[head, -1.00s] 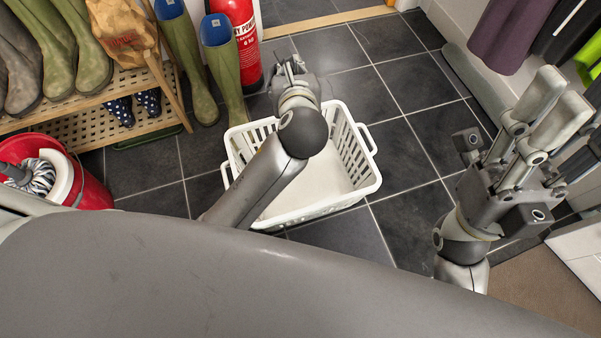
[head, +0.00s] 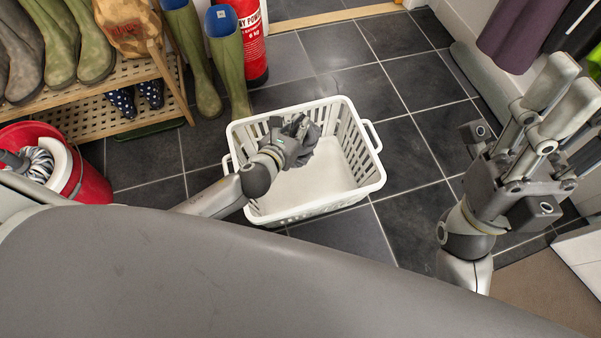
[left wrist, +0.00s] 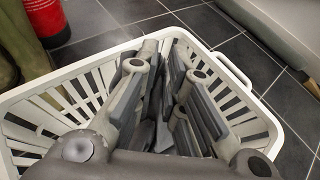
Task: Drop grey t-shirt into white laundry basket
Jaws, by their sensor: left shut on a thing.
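The white laundry basket (head: 352,180) stands on the dark tiled floor in the middle of the head view. My left gripper (head: 300,128) is low over its opening, within the rim outline, and is shut on the dark grey t-shirt (head: 314,136). Only a small bunched part of the cloth shows in the head view; the gripper hides the rest. The left wrist view shows my left gripper (left wrist: 165,80) above the basket (left wrist: 22,95), with dark grey cloth between and behind its fingers. My right gripper (head: 562,100) is at the right, empty, with its fingers apart.
A wooden rack (head: 150,95) with boots stands at the upper left. Green wellies (head: 228,60) and a red fire extinguisher (head: 252,45) stand behind the basket. A red bucket (head: 90,180) is at the left. Clear floor lies right of the basket.

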